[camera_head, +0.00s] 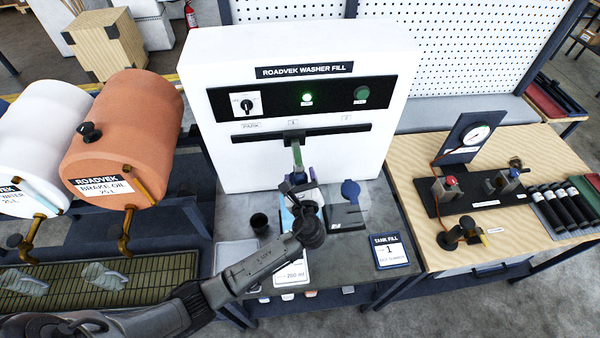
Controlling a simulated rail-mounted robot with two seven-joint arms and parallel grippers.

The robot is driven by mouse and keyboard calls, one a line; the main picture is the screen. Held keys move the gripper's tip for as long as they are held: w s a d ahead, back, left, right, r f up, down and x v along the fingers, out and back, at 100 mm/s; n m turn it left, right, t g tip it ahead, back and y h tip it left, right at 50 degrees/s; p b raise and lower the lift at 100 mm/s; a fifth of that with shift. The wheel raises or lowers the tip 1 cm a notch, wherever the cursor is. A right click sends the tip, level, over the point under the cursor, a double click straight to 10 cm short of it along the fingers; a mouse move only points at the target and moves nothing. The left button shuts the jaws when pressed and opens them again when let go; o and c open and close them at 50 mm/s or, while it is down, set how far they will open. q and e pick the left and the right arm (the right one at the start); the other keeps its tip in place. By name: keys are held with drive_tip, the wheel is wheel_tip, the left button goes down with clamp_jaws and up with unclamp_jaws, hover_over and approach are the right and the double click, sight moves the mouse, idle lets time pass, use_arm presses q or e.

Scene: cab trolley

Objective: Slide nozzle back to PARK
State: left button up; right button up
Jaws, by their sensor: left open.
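The white ROADVEK WASHER FILL machine (225,75) stands at the centre back, with a dark horizontal slot (345,131) across its front. The nozzle's dark carriage (293,135) sits in the slot below the label 1. A green part (297,154) hangs under it. The PARK label (251,125) is to the left and label 2 is to the right. My left gripper (299,178) is open, just below the green part. Its wrist hides what is beneath, and I cannot tell if the fingers touch the nozzle. My right gripper is not in view.
A black cup (259,223), a blue-capped container (350,191) and a TANK FILL 1 card (388,251) are on the grey bench (232,222). A lamp (307,99) glows on the panel beside a black knob (247,105). An orange brake-oil drum (125,130) stands left.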

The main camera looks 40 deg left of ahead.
use_arm(q)
drive_tip(key=shift+w+a, duration=0.4)
clamp_jaws()
drive_tip(key=shift+s, duration=0.1)
idle(0.4)
